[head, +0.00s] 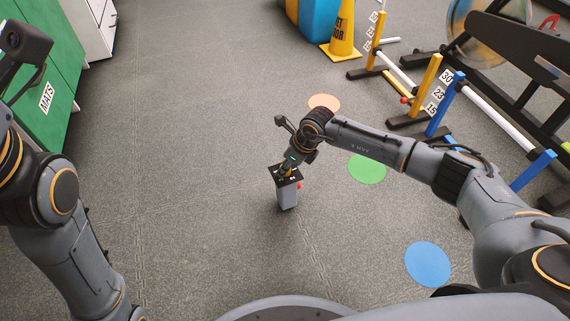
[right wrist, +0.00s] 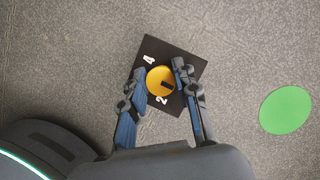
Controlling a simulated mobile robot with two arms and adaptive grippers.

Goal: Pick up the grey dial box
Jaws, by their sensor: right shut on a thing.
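The grey dial box (head: 287,195) is upright below my right gripper in the middle of the head view. It has a grey body, a black top and a small red part on its right side. In the right wrist view, the black top (right wrist: 183,57) carries white numbers and a yellow dial (right wrist: 155,75). My right gripper (right wrist: 163,82) is shut on the yellow dial, one finger on each side. It also shows in the head view (head: 286,172), partly hiding the top. I cannot tell if the box touches the floor. My left gripper is out of view.
Orange (head: 324,102), green (head: 367,169) and blue (head: 428,264) discs lie flat on the grey floor. Number-marked hurdles (head: 432,90) and a black rack stand at right, a yellow cone (head: 342,35) at the back. A green cabinet (head: 60,60) is at left. The floor left of the box is clear.

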